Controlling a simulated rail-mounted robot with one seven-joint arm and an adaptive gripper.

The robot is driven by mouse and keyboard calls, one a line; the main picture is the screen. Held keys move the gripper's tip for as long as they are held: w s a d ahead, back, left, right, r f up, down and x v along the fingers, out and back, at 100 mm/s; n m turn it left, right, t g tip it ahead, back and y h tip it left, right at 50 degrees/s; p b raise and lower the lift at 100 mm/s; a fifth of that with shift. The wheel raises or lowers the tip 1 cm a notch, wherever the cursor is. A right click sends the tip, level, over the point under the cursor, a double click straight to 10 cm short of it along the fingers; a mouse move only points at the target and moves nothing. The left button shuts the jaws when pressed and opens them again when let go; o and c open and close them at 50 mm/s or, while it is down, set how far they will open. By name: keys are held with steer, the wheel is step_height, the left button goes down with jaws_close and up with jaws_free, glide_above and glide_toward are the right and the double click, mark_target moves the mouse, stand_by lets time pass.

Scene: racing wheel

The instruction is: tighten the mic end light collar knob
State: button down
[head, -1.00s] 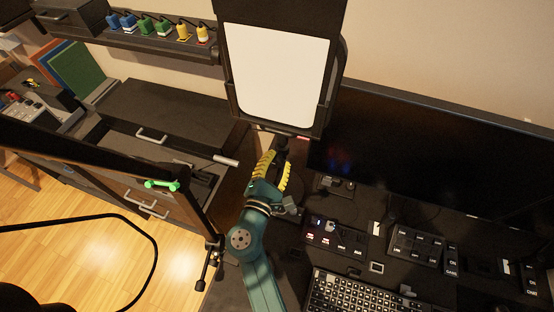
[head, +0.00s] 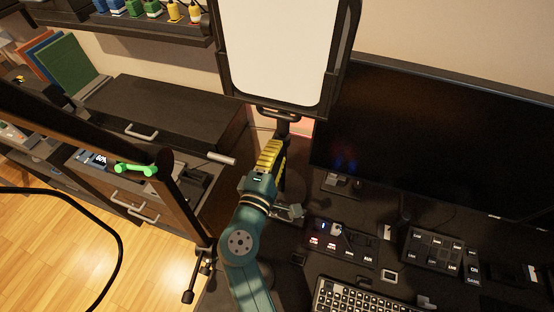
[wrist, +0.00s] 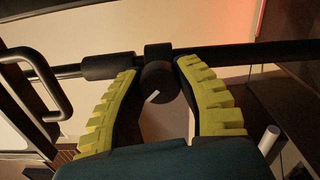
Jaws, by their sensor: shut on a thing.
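My gripper (head: 277,148) is below the white light panel (head: 272,48), with its yellow-padded fingers beside the dark pole under the panel. In the wrist view, my gripper (wrist: 158,74) is shut on a dark round knob (wrist: 157,80), one finger on each side. The knob sticks out from a dark collar (wrist: 158,52) around the dark pole (wrist: 225,54). A white mark shows on the knob's lower edge. In the head view the knob is too small and dark to make out.
A black monitor (head: 430,150) stands to the right. Button boxes (head: 340,242) and a keyboard (head: 365,297) lie on the dark desk below it.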

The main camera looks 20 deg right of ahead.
steer(key=m+b, duration=0.5)
steer(key=shift+f, duration=0.35)
steer(key=shift+r+m+b, duration=0.2)
steer(key=shift+m+b, duration=1.05)
steer(key=shift+m, duration=0.05)
steer(key=shift+r, duration=0.1)
steer(key=c, duration=0.6)
jaws_free()
steer(key=shift+w, duration=0.1)
steer(key=shift+c, duration=0.2)
steer(key=v, duration=1.2)
